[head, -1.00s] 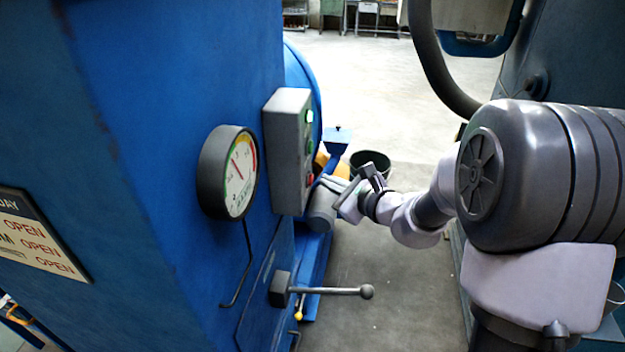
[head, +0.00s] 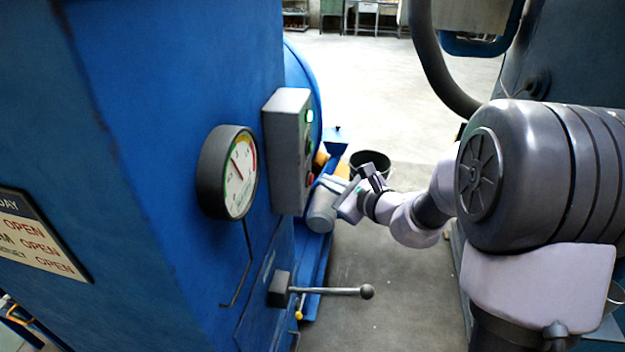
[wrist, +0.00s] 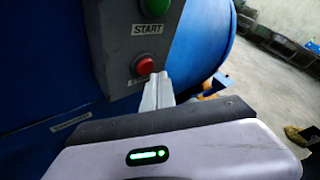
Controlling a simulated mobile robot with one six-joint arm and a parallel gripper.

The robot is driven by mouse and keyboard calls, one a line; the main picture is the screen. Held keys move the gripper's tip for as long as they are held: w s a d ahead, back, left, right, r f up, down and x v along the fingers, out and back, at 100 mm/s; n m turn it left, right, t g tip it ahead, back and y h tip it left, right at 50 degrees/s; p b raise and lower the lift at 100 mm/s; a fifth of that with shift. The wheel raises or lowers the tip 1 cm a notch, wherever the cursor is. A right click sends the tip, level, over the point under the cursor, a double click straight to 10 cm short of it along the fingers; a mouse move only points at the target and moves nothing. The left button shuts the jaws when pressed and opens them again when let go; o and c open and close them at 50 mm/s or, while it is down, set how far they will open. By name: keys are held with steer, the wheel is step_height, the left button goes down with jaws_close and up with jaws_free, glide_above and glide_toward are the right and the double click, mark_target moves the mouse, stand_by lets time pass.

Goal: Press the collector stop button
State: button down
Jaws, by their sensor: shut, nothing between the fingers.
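The grey control box (head: 287,150) is mounted on the blue machine, with a lit green light near its top. In the wrist view the box (wrist: 110,40) carries a green button (wrist: 155,8) above a START label (wrist: 147,29). Below is a red button (wrist: 144,65) with a small label under it, partly hidden. My gripper (wrist: 158,88) is shut and empty, its fingertips just below and right of the red button. I cannot tell whether they touch it. In the head view my gripper (head: 328,186) is beside the lower part of the box, near the red button (head: 310,180).
A round pressure gauge (head: 228,172) and a lever with a ball end (head: 330,291) stick out from the blue machine on the near side. A dark bucket (head: 370,163) stands behind my gripper. Open floor (head: 375,290) lies below the arm.

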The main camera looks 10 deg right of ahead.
steer(key=shift+w+a, duration=0.15)
steer(key=shift+a, duration=0.25)
steer(key=shift+w+a+b, duration=0.15)
steer(key=shift+a+b, duration=0.2)
steer(key=shift+a, duration=0.05)
stand_by(0.5)
steer(key=shift+d, duration=0.1)
steer(key=shift+s+d, duration=0.3)
steer(key=shift+d, duration=0.45)
steer(key=d, duration=0.1)
steer(key=s+d, duration=0.1)
steer(key=d, duration=0.2)
steer(key=shift+s+d, duration=0.25)
steer(key=shift+d, duration=0.15)
stand_by(0.4)
